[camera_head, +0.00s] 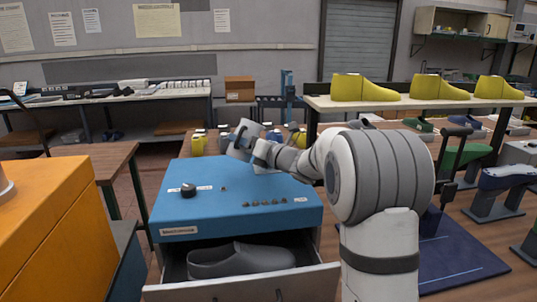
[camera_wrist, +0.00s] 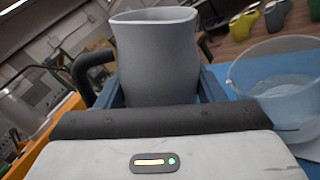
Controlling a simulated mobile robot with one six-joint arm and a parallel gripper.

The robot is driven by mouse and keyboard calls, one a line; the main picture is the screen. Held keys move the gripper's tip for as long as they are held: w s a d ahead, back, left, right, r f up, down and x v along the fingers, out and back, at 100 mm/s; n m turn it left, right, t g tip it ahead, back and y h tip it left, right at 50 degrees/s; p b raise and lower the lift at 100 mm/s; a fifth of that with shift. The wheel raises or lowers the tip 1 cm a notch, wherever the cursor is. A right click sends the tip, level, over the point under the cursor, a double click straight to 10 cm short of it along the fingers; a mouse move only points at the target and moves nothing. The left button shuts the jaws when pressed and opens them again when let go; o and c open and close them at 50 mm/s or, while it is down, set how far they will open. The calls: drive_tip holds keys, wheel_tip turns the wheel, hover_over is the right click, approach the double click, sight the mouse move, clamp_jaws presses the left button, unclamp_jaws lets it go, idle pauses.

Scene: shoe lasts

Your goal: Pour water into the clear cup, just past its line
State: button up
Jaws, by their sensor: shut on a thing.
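A grey jug (camera_wrist: 158,58) with a wide open mouth and a dark handle (camera_wrist: 92,72) fills the middle of the wrist view. My gripper (camera_wrist: 162,98) is shut on it, with blue fingers at its sides. In the head view the jug (camera_head: 243,136) is tilted, held by my gripper (camera_head: 258,152) above the back of the blue worktop. The clear cup (camera_wrist: 285,88) stands on the blue surface to the right of the jug in the wrist view, apart from it. I cannot pick out the cup in the head view.
The blue worktop (camera_head: 235,185) carries a black knob-like thing (camera_head: 188,190) and several small brown pieces. An open drawer below holds a grey shoe-shaped last (camera_head: 240,260). An orange cabinet (camera_head: 60,235) stands at left. Yellow lasts (camera_head: 365,88) stand on a shelf at right.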

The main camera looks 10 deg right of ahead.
sight(242, 156)
drive_tip(key=f+b, duration=0.1)
drive_tip(key=f+n+b, duration=0.1)
drive_tip(key=b, duration=0.1)
drive_tip(key=a+f+n+b, duration=0.1)
drive_tip(key=f+b, duration=0.1)
drive_tip(key=shift+s, duration=0.3)
drive_tip(key=n+b, duration=0.2)
drive_tip(key=a+n+b, duration=0.1)
drive_tip(key=shift+s+f+g, duration=0.3)
drive_tip(key=shift+s+f, duration=0.05)
drive_tip(key=shift+s+a+n+b, duration=0.15)
drive_tip(key=shift+a+n+b, duration=0.1)
drive_tip(key=shift+n+b, duration=0.55)
drive_tip(key=shift+r, duration=0.1)
idle(1.4)
